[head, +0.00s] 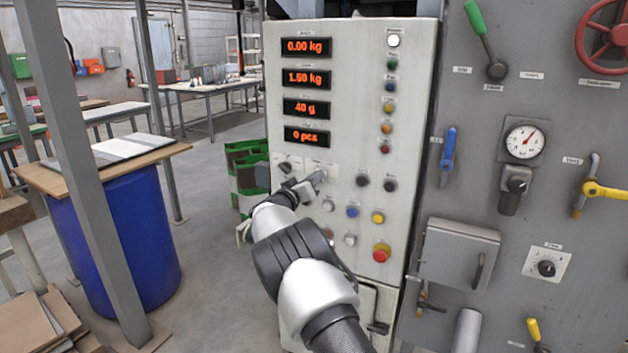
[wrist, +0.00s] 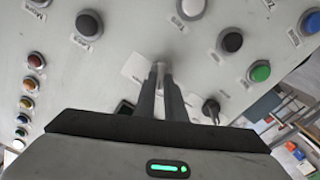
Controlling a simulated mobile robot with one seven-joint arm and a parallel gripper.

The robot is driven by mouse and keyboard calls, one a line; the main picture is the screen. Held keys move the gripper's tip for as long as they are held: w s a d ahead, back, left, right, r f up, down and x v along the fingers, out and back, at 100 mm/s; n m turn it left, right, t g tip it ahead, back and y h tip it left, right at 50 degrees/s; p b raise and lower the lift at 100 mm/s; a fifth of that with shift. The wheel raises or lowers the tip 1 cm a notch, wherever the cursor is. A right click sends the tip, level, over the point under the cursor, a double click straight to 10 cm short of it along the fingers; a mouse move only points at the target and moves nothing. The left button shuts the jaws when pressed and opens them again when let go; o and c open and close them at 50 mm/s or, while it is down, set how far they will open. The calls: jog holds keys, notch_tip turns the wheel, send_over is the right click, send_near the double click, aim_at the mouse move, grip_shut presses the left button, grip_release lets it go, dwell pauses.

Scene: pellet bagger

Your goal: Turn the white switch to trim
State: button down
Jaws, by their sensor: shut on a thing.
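The white switch (head: 321,174) is on the pale control panel (head: 345,100), below the red number displays. My gripper (head: 312,182) reaches it from the front left and is shut on it. In the wrist view my two fingers (wrist: 162,78) close around the small pale knob of the switch (wrist: 160,66), against its white label plate (wrist: 136,68). The fingers hide most of the knob. I cannot read the plate's marks or tell which one the switch points at.
A dark switch (head: 285,166) is just left of my gripper. Dark knobs (head: 362,180) and several push buttons are to the right and below, with a red emergency button (head: 381,252) lower down. A grey panel with levers (head: 448,150) stands at the right.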

jog(key=m+b, duration=0.5)
jog(key=m, duration=0.6)
jog(key=shift+s+d+f, duration=0.1)
jog(key=shift+d, duration=0.05)
jog(key=shift+m, duration=0.4)
jog(key=c, duration=1.8)
grip_release()
jog(key=v, duration=1.7)
jog(key=shift+s+p, duration=0.25)
jog(key=shift+p, duration=0.1)
